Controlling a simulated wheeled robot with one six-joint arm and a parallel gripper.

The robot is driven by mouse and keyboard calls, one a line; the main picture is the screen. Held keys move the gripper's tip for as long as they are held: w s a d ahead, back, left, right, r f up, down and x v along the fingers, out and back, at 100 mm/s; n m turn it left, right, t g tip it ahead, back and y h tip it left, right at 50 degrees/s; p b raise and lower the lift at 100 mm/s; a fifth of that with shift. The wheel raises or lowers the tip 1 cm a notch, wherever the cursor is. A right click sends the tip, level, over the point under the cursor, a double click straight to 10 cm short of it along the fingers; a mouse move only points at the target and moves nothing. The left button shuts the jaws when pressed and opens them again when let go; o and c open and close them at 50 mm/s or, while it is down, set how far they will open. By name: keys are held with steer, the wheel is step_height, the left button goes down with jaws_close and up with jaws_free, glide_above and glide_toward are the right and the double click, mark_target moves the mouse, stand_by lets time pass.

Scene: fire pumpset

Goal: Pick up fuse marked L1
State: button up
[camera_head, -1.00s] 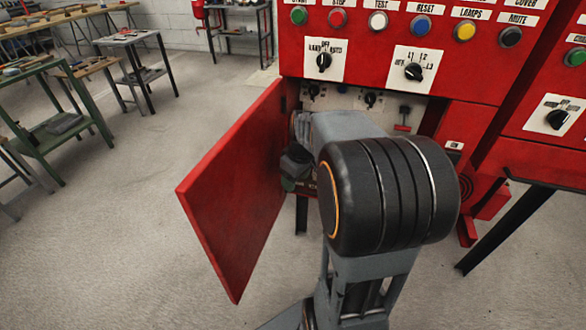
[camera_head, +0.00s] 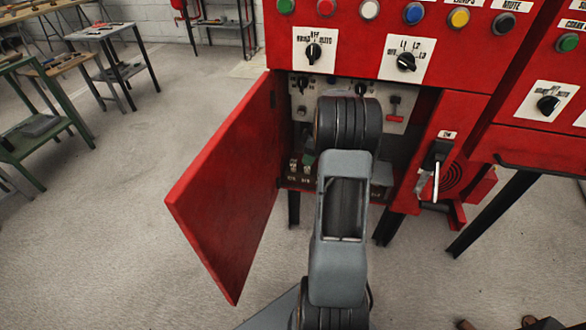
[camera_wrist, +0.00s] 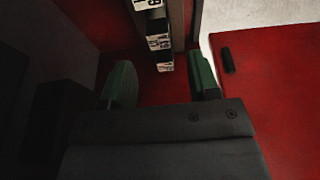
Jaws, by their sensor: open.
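My gripper (camera_wrist: 160,84) shows two green fingertips spread apart in the wrist view, with nothing between them. In the head view it is mostly hidden behind my arm, inside the open red cabinet (camera_head: 462,107). A column of small pale labelled parts (camera_wrist: 158,42) lies just beyond the fingertips in the wrist view, in line with the gap. Its markings are too small and dark to read, so I cannot tell which is L1. In the head view, small pale and brass fittings (camera_head: 293,166) sit low in the cabinet, left of my arm.
The red door (camera_head: 225,185) stands open on the left. A black and silver lever (camera_head: 436,168) juts out at the right. Workbenches (camera_head: 120,55) stand far left; floor between is clear.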

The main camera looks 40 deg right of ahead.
mark_target(295, 161)
steer(key=shift+w+a, duration=1.15)
steer(key=shift+w, duration=0.15)
steer(key=shift+w+a+f, duration=0.2)
steer(key=shift+a, duration=0.05)
steer(key=b+x, duration=0.1)
steer(key=x, duration=0.3)
steer(key=shift+f, duration=0.35)
steer(key=c, duration=1)
steer(key=shift+r, duration=0.15)
